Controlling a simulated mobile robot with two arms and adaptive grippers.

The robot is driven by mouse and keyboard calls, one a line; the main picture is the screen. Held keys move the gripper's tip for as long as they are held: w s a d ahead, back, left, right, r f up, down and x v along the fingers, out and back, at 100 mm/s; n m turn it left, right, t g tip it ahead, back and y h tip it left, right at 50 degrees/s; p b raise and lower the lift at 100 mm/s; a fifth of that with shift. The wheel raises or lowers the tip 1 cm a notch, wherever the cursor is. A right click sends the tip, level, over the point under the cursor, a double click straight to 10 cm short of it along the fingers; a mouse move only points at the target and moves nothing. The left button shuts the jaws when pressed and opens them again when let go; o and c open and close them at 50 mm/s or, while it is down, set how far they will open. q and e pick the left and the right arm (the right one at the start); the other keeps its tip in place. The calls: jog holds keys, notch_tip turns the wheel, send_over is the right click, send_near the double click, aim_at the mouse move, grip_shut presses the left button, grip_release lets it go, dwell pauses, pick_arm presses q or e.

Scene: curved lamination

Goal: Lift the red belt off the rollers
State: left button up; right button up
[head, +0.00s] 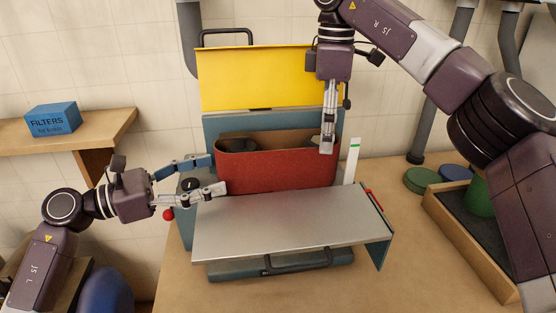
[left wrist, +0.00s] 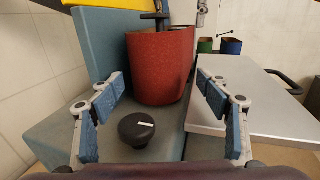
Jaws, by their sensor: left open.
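The red belt (head: 278,168) is a wide upright loop with a brown inside, standing in the teal machine behind the metal plate. A dark roller top (head: 238,146) shows inside its left end. My left gripper (head: 217,174) is open at the belt's left end, one fingertip towards the back and one towards the front. In the left wrist view the belt (left wrist: 160,68) stands beyond and between the open fingers (left wrist: 161,82); I see no grip on it. My right gripper (head: 327,150) points down at the belt's right end, its fingers overlapping edge-on, so its opening is unclear.
A yellow lid (head: 255,78) stands raised behind. The silver plate (head: 290,222) lies in front of the belt. A black knob (left wrist: 136,130) sits below my left fingers. A white upright strip (head: 352,160) stands right of the belt. A wooden tray (head: 470,240) is at right.

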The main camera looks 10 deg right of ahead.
aim_at(231, 169)
pick_arm(q)
jog(key=x, duration=0.5)
jog(key=shift+w, duration=0.1)
pick_arm(e)
notch_tip(231, 169, down, 8)
jog(key=shift+r, duration=0.15)
pick_arm(q)
jog(key=c, duration=0.9)
pick_arm(e)
jog(key=c, duration=0.8)
